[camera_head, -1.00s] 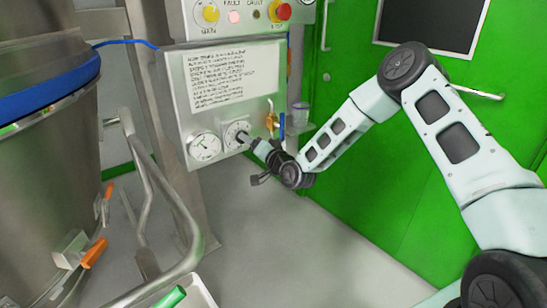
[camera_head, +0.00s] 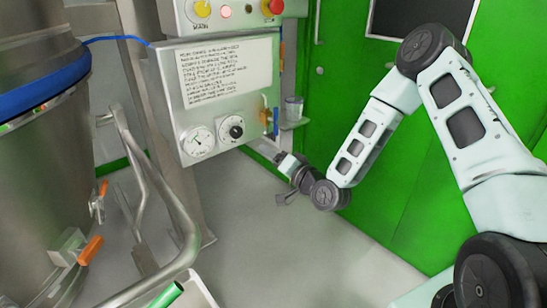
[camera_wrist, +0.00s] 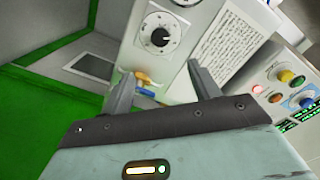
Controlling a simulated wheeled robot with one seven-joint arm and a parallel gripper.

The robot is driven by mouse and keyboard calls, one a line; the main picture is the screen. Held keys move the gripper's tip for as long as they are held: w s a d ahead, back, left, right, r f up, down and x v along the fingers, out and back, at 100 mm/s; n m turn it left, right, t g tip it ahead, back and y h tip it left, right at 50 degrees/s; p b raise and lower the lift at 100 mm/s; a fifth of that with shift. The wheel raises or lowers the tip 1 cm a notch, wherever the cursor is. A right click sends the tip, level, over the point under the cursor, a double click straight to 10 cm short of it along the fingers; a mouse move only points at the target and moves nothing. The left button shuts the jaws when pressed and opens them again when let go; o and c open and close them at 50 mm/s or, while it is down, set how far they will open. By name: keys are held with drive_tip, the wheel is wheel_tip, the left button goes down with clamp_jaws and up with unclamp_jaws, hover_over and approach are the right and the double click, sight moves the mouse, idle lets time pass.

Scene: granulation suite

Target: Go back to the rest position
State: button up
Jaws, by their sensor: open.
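My gripper (camera_head: 268,150) is in front of and below the control panel (camera_head: 203,135), to the right of its black knob dial (camera_head: 236,129). It is apart from the panel. In the wrist view my gripper (camera_wrist: 162,86) has its two fingers spread, with nothing between them. The knob dial (camera_wrist: 160,36) shows beyond the fingers, upper middle. My arm reaches in from the right, bent at the elbow.
A steel vessel with a blue rim (camera_head: 50,88) and a bent tubular rail (camera_head: 165,200) stand at left. A small cup (camera_head: 293,110) sits on a shelf beside the panel. A green door (camera_head: 355,75) is behind my arm. Grey floor (camera_head: 270,245) below is clear.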

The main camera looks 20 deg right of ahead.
drive_tip(key=s+a+r+n+g, duration=0.1)
drive_tip(key=s+a+n+g, duration=0.9)
drive_tip(key=a, duration=0.4)
drive_tip(key=s+d+r+n+g+h, duration=0.15)
drive_tip(key=s+r+g, duration=0.25)
drive_tip(key=s, duration=0.9)
drive_tip(key=s+d+r+n+g+h, duration=0.1)
drive_tip(key=s+r+n+g+h, duration=0.25)
drive_tip(key=s, duration=1.05)
wheel_tip(320, 180, up, 21)
drive_tip(key=p, duration=2)
drive_tip(key=shift+s+m+p, duration=0.15)
drive_tip(key=shift+m+p, duration=0.15)
drive_tip(key=shift+m, duration=0.1)
drive_tip(key=shift+o, duration=0.3)
drive_tip(key=shift+r, duration=0.1)
